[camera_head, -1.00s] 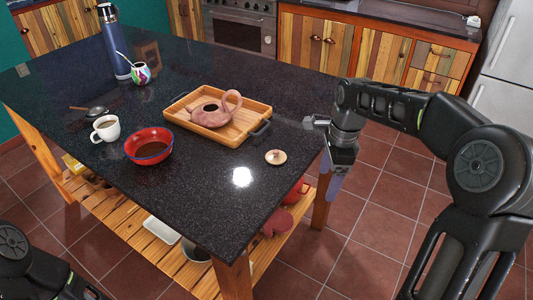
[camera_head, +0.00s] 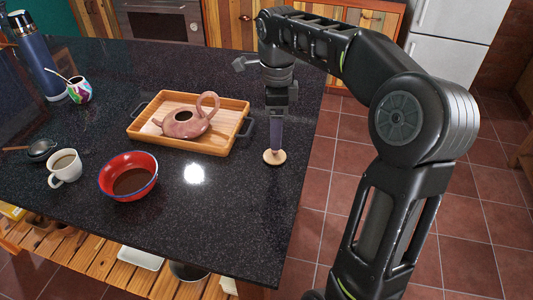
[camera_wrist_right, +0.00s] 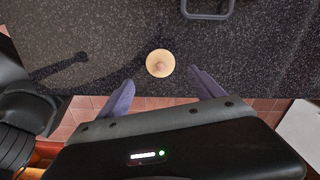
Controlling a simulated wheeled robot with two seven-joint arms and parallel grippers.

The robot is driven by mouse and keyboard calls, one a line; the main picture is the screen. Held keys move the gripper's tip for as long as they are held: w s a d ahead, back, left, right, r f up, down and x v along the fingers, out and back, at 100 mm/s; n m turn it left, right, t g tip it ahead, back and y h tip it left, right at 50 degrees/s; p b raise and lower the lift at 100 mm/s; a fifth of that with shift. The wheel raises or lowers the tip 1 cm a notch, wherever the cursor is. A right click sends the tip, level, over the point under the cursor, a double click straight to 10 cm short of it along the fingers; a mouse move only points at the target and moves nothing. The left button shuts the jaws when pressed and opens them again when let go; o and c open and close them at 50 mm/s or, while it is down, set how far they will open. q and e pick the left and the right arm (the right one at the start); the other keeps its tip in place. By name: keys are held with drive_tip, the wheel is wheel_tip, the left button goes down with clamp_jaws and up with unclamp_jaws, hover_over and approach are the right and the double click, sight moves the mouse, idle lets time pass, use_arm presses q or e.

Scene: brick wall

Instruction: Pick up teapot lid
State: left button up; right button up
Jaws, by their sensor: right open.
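The teapot lid (camera_head: 274,157) is a small round tan disc with a knob, lying on the black counter near its right edge. It also shows in the right wrist view (camera_wrist_right: 160,63), ahead of and between the two fingers. My right gripper (camera_head: 276,146) points down over the lid in the head view. In the wrist view its fingers (camera_wrist_right: 160,88) are spread apart and empty. The pink teapot (camera_head: 188,122) stands lidless on a wooden tray (camera_head: 178,142) left of the gripper. My left gripper is not in view.
A red bowl (camera_head: 128,176), a white cup (camera_head: 65,167), a dark ladle-like item (camera_head: 40,150), a painted gourd (camera_head: 79,90) and a blue bottle (camera_head: 36,66) stand to the left. The tray's dark handle (camera_head: 247,127) is close to my right gripper. Counter around the lid is clear.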

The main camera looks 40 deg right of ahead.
sight(275, 154)
drive_tip(key=shift+f, duration=1.35)
wheel_tip(275, 154, down, 5)
drive_tip(key=shift+d+f+p, duration=0.1)
drive_tip(key=shift+d+p, duration=0.05)
drive_tip(key=shift+p, duration=0.35)
drive_tip(key=shift+c, duration=0.5)
drive_tip(key=c, duration=1.2)
